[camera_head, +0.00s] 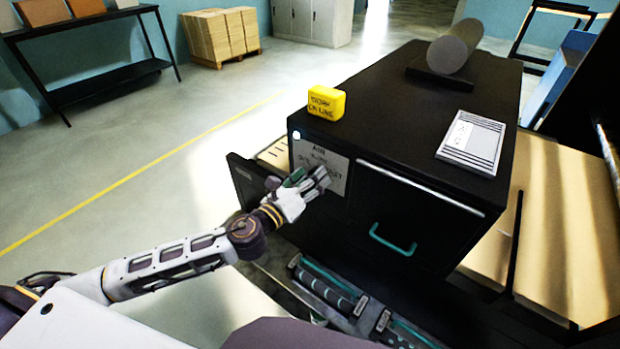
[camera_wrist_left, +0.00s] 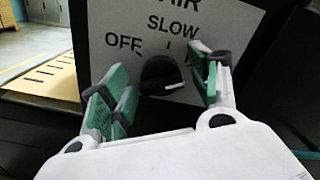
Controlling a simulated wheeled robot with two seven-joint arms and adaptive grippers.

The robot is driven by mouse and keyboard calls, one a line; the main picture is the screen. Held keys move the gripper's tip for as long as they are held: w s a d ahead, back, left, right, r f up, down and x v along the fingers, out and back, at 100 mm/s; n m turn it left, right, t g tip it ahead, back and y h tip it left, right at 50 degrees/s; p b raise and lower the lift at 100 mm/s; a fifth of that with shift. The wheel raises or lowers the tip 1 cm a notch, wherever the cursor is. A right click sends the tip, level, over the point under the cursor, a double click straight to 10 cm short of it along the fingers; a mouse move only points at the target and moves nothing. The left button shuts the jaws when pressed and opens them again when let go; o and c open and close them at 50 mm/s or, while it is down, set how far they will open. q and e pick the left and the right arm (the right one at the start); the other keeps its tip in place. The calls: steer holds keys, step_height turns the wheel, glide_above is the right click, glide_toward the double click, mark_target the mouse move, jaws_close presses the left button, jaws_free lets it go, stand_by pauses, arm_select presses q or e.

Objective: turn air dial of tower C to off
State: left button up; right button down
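The air dial (camera_wrist_left: 158,72) is a black knob on a light plate (camera_wrist_left: 115,20) marked AIR, SLOW and OFF. Its white pointer mark points right, away from OFF at upper left. The plate (camera_head: 334,190) is also in the head view, on the front of a black cabinet; my gripper covers the dial there. My left gripper (camera_head: 308,180) is in front of the plate. In the left wrist view, its green-padded fingers (camera_wrist_left: 162,72) are open on either side of the dial, with visible gaps. The right finger hides part of the plate. My right gripper is not in view.
On the cabinet top (camera_head: 400,110) are a yellow block (camera_head: 326,103), a printed card (camera_head: 472,141) and a grey roll (camera_head: 455,47). A drawer with a teal handle (camera_head: 392,241) is right of the plate. An open panel (camera_head: 247,180) juts out at left.

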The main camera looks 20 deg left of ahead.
arm_select(q)
steer(key=c, duration=1)
steer(key=shift+o, duration=0.2)
